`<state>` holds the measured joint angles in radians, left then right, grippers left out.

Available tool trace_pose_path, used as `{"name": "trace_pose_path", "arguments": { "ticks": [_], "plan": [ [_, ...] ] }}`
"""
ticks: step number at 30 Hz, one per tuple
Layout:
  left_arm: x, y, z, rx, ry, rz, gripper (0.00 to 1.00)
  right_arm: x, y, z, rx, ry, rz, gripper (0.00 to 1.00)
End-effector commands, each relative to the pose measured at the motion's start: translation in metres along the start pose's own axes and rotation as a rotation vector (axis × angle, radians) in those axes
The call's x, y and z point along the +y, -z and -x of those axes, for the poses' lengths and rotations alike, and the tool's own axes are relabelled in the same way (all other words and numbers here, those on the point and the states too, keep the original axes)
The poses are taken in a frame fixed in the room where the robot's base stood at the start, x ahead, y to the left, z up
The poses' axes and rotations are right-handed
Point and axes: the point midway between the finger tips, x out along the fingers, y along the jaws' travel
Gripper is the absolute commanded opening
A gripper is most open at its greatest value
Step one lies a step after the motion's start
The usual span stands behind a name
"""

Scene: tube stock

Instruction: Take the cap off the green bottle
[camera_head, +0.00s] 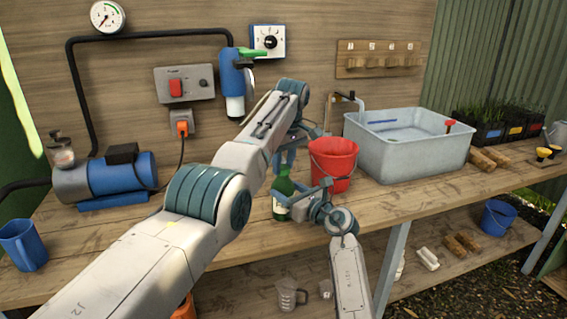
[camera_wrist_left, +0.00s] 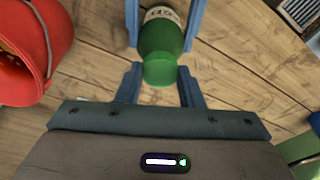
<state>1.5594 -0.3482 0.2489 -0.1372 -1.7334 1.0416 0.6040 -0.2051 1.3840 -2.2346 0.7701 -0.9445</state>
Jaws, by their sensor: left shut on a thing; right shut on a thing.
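The green bottle (camera_head: 281,207) stands upright on the bench, left of the red bucket, with a pale label. My right gripper (camera_head: 290,195) is shut on the bottle's body from the right. My left gripper (camera_head: 285,165) is at the bottle's top, partly hidden behind its own arm. In the left wrist view, the left fingers (camera_wrist_left: 161,82) are shut on the light green cap (camera_wrist_left: 159,72). The cap is in line with the darker bottle (camera_wrist_left: 160,37); I cannot tell whether it is loose. The blue fingers beside the bottle's body there belong to my right gripper.
The red bucket (camera_head: 333,160) stands close beside the bottle, also in the left wrist view (camera_wrist_left: 62,35). A grey sink (camera_head: 405,160) is further right. A blue pump (camera_head: 110,180) and blue jug (camera_head: 22,245) are left. A blue tap unit (camera_head: 233,80) hangs behind.

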Motion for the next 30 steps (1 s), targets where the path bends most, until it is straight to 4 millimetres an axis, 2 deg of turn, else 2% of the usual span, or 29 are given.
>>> {"name": "trace_pose_path", "arguments": {
  "ticks": [2, 3, 6, 11, 14, 19, 23, 30],
  "plan": [
    [0.0, -0.001, 0.0, -0.002, 0.002, -0.001, 0.07, 0.0, 0.0, 0.0, 0.001, 0.001, -0.001, 0.0],
    [0.0, -0.001, 0.0, -0.002, 0.002, -0.002, 0.4, -0.001, 0.0, 0.0, 0.001, 0.001, -0.001, 0.0],
    [0.0, -0.001, 0.0, -0.002, 0.002, -0.002, 0.56, 0.0, 0.0, 0.0, 0.001, 0.001, -0.001, 0.0],
    [0.0, 0.0, 0.0, -0.001, 0.001, -0.003, 0.56, 0.0, 0.0, 0.0, 0.001, 0.001, 0.0, 0.0],
    [0.0, 0.0, 0.0, -0.002, 0.0, -0.006, 0.61, 0.0, 0.0, 0.0, 0.001, 0.001, 0.0, 0.0],
    [0.0, 0.002, 0.008, -0.013, -0.021, -0.093, 0.61, 0.0, 0.0, 0.0, 0.001, 0.001, 0.0, 0.0],
    [-0.002, 0.004, 0.024, -0.034, -0.064, -0.277, 0.61, 0.0, 0.0, 0.0, 0.001, 0.001, 0.0, 0.0],
    [-0.009, 0.007, 0.062, -0.045, -0.181, -0.736, 0.61, 0.0, 0.0, 0.0, 0.001, 0.001, 0.0, 0.0]
  ]
}}
